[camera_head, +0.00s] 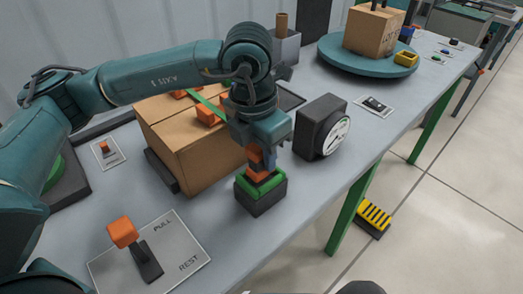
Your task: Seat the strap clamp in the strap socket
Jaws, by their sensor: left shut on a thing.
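My left gripper (262,152) points down at the middle of the table. It is shut on an orange piece, seemingly the strap clamp (256,157), which is largely hidden by the fingers. Directly below is a dark block with a green top, seemingly the strap socket (262,202). Orange shows right at the green top. I cannot tell whether the clamp is inside the socket or only touching it. My right gripper is not in view.
A cardboard box (190,160) with a green strap (209,103) and orange pieces stands left of the gripper. A dial gauge (321,127) is close on the right. An orange lever (124,232) on a PULL/REST plate is front left. A turntable (345,57) stands behind.

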